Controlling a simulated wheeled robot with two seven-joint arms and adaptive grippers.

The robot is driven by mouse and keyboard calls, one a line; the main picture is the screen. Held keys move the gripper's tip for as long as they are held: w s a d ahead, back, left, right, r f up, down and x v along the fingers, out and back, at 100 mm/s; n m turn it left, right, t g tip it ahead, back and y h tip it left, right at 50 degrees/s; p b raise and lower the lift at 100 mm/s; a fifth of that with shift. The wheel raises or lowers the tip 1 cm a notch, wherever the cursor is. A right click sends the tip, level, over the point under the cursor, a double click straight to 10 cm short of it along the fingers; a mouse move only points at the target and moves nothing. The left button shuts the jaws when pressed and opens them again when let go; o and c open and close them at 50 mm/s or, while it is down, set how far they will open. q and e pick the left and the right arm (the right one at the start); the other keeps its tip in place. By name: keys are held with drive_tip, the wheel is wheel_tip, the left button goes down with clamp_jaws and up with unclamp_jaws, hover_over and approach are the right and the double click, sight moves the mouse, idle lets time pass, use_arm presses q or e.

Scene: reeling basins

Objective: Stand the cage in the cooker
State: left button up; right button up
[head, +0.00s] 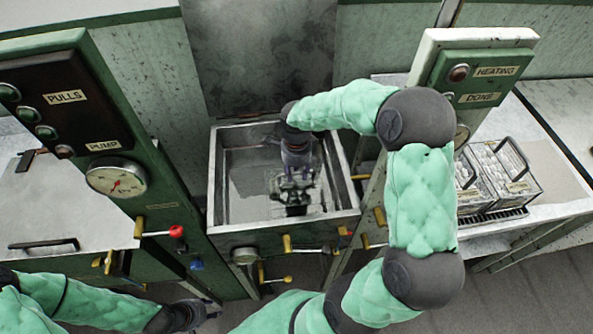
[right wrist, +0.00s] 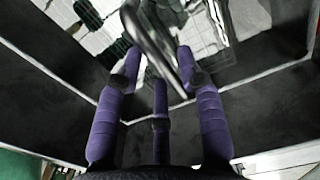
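The cooker (head: 216,185) is a square metal basin with shiny, watery contents, in the middle of the head view. My right gripper (head: 297,196) points down inside it, within the walls. In the right wrist view its purple fingers (right wrist: 160,75) stand apart around a grey bar (right wrist: 152,40), which looks like a cage handle. Whether they grip the bar is unclear. Pale shapes and thin wires (right wrist: 208,25) show beyond the fingertips; the cage itself is mostly hidden by the gripper in the head view. My left gripper (head: 203,312) is low at the left, away from the cooker, its fingers unclear.
Two wire cages with white contents (head: 478,180) (head: 512,165) stand on a rack on the right bench (head: 545,208). Green posts with a gauge (head: 116,177) and a HEATING panel (head: 485,73) flank the cooker. Levers (head: 290,244) stick out from its front. A lidded basin (head: 60,205) is at left.

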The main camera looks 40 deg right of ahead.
drive_tip(key=shift+r, duration=0.1)
drive_tip(key=shift+r, duration=0.25)
wheel_tip(320, 180, up, 12)
drive_tip(key=p, duration=0.3)
drive_tip(key=shift+f, duration=0.2)
idle(1.1)
